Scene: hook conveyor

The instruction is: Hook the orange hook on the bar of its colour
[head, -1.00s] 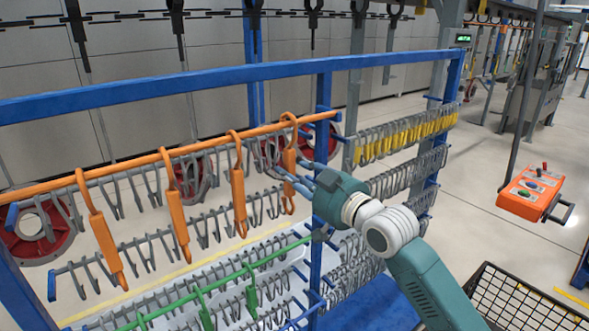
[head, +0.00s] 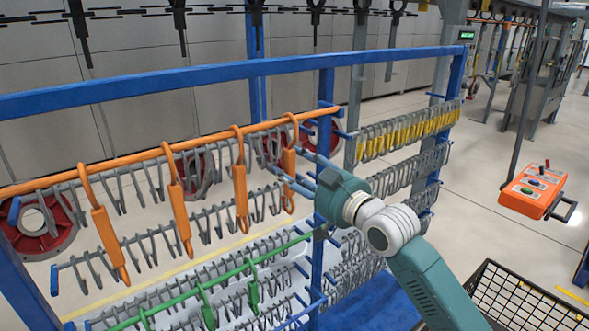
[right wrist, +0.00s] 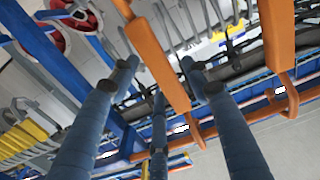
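Several orange hooks hang in a row from the orange bar (head: 110,163). The rightmost orange hook (head: 289,158) has its curved top over the bar near the bar's right end. My right gripper (head: 290,168) is at this hook's body, with blue fingers on both sides of it. In the right wrist view, the hook (right wrist: 158,62) passes between the fingers (right wrist: 158,80), which look spread, with gaps beside the hook. Part of the hook's lower body is hidden behind a finger in the head view. My left gripper is out of view.
Below is a green bar (head: 205,284) with green hooks. Rows of grey hooks and yellow hooks (head: 410,132) hang to the right. A blue frame post (head: 325,110) stands close to my right gripper. An orange control box (head: 532,190) and a black wire basket (head: 520,300) are at right.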

